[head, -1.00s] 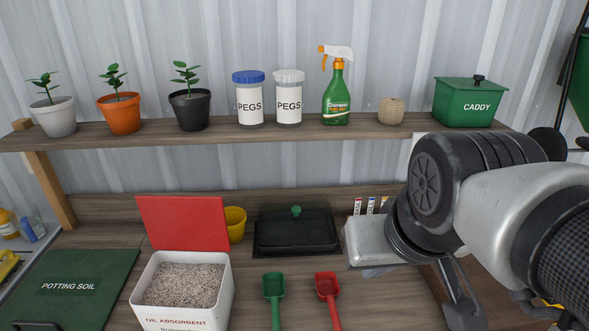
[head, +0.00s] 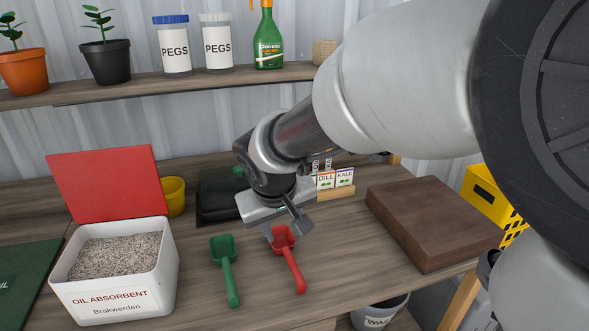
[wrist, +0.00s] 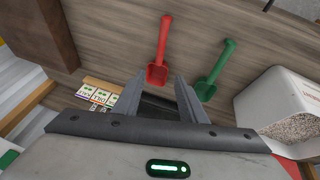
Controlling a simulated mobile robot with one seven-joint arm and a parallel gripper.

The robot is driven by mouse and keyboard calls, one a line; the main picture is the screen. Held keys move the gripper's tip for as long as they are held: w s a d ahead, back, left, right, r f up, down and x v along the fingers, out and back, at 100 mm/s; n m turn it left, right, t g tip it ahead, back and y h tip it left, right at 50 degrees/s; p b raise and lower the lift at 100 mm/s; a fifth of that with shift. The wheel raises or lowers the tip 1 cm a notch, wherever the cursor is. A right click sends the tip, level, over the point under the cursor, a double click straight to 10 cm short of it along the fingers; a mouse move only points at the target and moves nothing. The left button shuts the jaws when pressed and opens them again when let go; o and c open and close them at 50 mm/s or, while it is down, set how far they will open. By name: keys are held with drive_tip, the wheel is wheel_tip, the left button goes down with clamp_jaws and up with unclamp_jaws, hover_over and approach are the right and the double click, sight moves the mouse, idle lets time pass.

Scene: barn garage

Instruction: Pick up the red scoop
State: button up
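The red scoop (head: 290,259) lies on the wooden bench, its bowl toward the back and its handle toward the front right. In the wrist view the red scoop (wrist: 159,60) shows beyond my fingers, with its bowl nearest, roughly in line with the gap between them. My gripper (head: 286,233) is above the bench at the bowl end of the scoop and covers part of the bowl in the head view. In the wrist view its two fingers (wrist: 160,85) stand apart with nothing held between them. Whether a finger touches the scoop cannot be told.
A green scoop (head: 226,272) lies close to the left. The oil absorbent box (head: 119,301) with its red lid (head: 104,183) is further left. Seed packets (head: 345,177) and a brown block (head: 435,222) are to the right. A black-lidded tray (head: 218,196) is behind.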

sight(288, 254)
drive_tip(key=b+x, duration=0.2)
drive_tip(key=x, duration=1.4)
drive_tip(key=shift+f, duration=0.3)
clamp_jaws()
